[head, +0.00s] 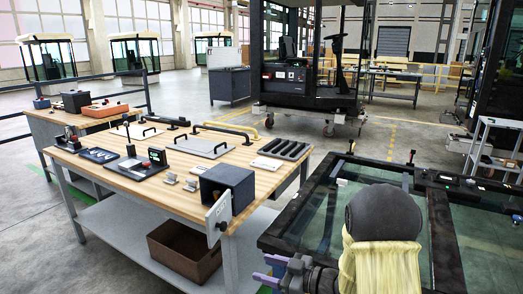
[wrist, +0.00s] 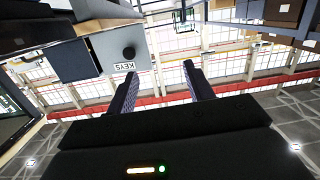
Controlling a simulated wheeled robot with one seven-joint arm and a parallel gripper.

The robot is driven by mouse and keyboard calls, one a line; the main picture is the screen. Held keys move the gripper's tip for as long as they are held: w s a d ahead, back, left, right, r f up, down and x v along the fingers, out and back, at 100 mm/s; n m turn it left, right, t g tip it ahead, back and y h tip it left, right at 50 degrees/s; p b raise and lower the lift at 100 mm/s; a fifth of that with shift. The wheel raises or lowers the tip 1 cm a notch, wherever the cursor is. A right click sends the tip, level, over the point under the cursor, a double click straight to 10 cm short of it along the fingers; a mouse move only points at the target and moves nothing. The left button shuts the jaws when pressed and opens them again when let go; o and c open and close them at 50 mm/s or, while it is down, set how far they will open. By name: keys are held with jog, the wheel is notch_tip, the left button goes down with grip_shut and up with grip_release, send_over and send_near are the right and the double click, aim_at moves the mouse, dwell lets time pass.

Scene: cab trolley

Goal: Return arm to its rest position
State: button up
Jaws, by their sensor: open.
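My arm, with a dark round joint and a pale yellow cover, is folded at the lower right of the head view. My gripper (head: 267,268) shows at its left with two purple fingers pointing left. In the wrist view my gripper (wrist: 160,69) has its fingers apart with nothing between them. The wrist picture is upside down. A dark key box (head: 228,183) stands on the near right corner of the wooden table, its white door (head: 218,213) swung open. The door with its KEYS label and dark knob also shows in the wrist view (wrist: 113,48), apart from the fingers.
The wooden table (head: 140,185) holds trays, handled plates and small devices. A brown bin (head: 184,252) sits on its lower shelf. A dark-framed glass panel (head: 310,215) lies near my arm. Behind are a cab (head: 310,85) on a trolley and a grey cabinet (head: 230,85). Open floor lies between.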

jog(key=d+f+m+t+h, duration=0.1)
jog(key=d+m+t+h, duration=0.1)
jog(key=d+m+h, duration=0.8)
jog(key=s+d+f+m+g+h, duration=0.1)
jog(key=s+d+m+g+h, duration=0.15)
jog(key=s, duration=0.65)
jog(key=s+d+f+m+g+h, duration=0.1)
jog(key=s+g+h, duration=0.25)
jog(key=s, duration=0.55)
notch_tip(320, 180, up, 23)
jog(key=y+p, duration=0.1)
jog(key=p, duration=2.1)
jog(key=shift+a+g+p, duration=0.25)
jog(key=shift+g+p, duration=0.05)
jog(key=shift+p, duration=0.05)
jog(key=shift+f, duration=0.1)
